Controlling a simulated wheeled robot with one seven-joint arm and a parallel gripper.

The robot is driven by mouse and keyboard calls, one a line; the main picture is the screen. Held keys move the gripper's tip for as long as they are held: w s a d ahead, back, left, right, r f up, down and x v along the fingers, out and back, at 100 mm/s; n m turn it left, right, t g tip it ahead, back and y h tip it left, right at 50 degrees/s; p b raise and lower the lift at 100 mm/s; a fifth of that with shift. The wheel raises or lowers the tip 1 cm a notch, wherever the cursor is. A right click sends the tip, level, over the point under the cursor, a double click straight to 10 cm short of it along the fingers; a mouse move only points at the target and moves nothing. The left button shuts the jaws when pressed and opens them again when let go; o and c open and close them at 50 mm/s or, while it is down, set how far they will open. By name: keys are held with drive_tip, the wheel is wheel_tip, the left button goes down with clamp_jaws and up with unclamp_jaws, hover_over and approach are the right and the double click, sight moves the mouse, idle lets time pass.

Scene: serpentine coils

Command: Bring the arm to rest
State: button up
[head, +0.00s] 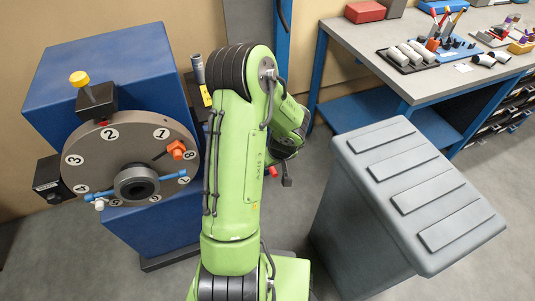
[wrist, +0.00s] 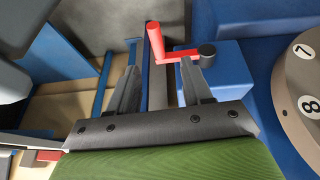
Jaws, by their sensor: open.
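My green arm (head: 236,165) stands upright and bent in the middle of the head view. Its forearm folds down behind the upper link, so my gripper is mostly hidden there. In the wrist view my gripper (wrist: 160,82) is open, with its two dark fingers wide apart and nothing between them. Beyond the fingers is a red crank handle (wrist: 156,42) with a dark hub on a blue box (wrist: 225,75). The crank looks close to the fingertips, but I cannot tell the gap.
A blue machine (head: 100,60) with a numbered grey dial (head: 105,152) stands left. A grey ribbed-lid bin (head: 405,185) stands right. A workbench (head: 345,38) with tools is behind at the right. Grey floor shows between the arm and the bin.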

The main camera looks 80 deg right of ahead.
idle(0.4)
drive_tip(key=w+a+r+n+t+y, duration=0.1)
drive_tip(key=w+a+r+n, duration=0.1)
drive_tip(key=w+a+r, duration=0.45)
drive_tip(key=w+a+r+n+t, duration=0.1)
drive_tip(key=w+a+r+n, duration=0.2)
drive_tip(key=w, duration=0.7)
drive_tip(key=w+a+r+n+t+y, duration=0.1)
drive_tip(key=w+a+r, duration=0.3)
drive_tip(key=w+r, duration=0.35)
drive_tip(key=a+r+n+y+p, duration=0.15)
drive_tip(key=a+r, duration=0.25)
drive_tip(key=a, duration=0.6)
drive_tip(key=a+r+n+b, duration=0.1)
drive_tip(key=a+r+n, duration=0.2)
drive_tip(key=a, duration=0.6)
drive_tip(key=s+a+r+n, duration=0.1)
drive_tip(key=s+a+r, duration=0.1)
drive_tip(key=s+a, duration=0.3)
drive_tip(key=shift+s+a+r+t+y+p, duration=0.2)
drive_tip(key=shift+s+a+t+y+p, duration=0.15)
drive_tip(key=shift+a, duration=0.6)
drive_tip(key=shift+d, duration=0.1)
